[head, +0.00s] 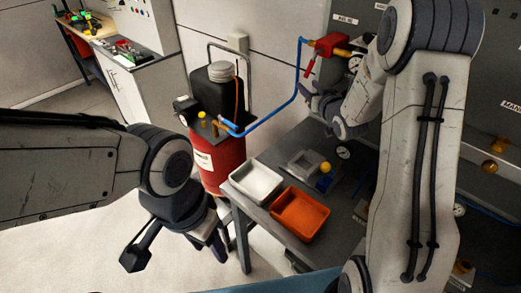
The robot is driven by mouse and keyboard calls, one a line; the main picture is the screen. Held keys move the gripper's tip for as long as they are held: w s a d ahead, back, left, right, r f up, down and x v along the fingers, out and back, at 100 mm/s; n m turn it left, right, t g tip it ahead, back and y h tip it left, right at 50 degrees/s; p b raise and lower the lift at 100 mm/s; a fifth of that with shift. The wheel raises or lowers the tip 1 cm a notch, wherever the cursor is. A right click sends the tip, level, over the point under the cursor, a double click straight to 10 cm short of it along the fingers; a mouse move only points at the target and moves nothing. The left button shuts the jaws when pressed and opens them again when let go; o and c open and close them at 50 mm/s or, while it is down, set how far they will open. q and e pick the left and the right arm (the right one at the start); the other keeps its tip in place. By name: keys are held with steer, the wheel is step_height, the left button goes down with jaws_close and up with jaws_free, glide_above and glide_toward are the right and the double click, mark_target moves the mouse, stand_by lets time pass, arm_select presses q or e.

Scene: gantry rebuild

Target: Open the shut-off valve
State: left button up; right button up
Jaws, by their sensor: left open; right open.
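The shut-off valve (328,44) is a red body with brass fittings on the grey wall panel, at the upper middle of the head view. Its red lever (310,64) hangs down, slightly tilted, from the left side of the body. A blue hose (299,75) runs down from the valve. My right gripper (309,94) is open and empty, just below the lever, with a small apparent gap; exact depth is hard to tell. My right arm hides part of the panel. My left gripper (177,252) is open and empty, low over the floor, left of the bench.
A red tank (222,160) with a black container (212,90) on top stands left of the grey bench (298,150). The bench holds a white tray (235,183), an orange tray (276,213) and a scale-like device (303,163). A gauge (355,62) sits right of the valve.

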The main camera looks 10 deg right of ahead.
steer(key=s+a+f+n+g+b, duration=0.1)
steer(key=s+a+f+g+b, duration=0.1)
steer(key=s+a+f+g, duration=0.2)
steer(key=s+a+f+n+g+b, duration=0.1)
steer(key=s+a+f+g+b, duration=0.2)
steer(key=s+a, duration=0.6)
steer(key=shift+s+a+f+g+y, duration=0.45)
steer(key=shift+a+f, duration=0.45)
steer(key=shift+a, duration=1.15)
steer(key=shift+w, duration=0.1)
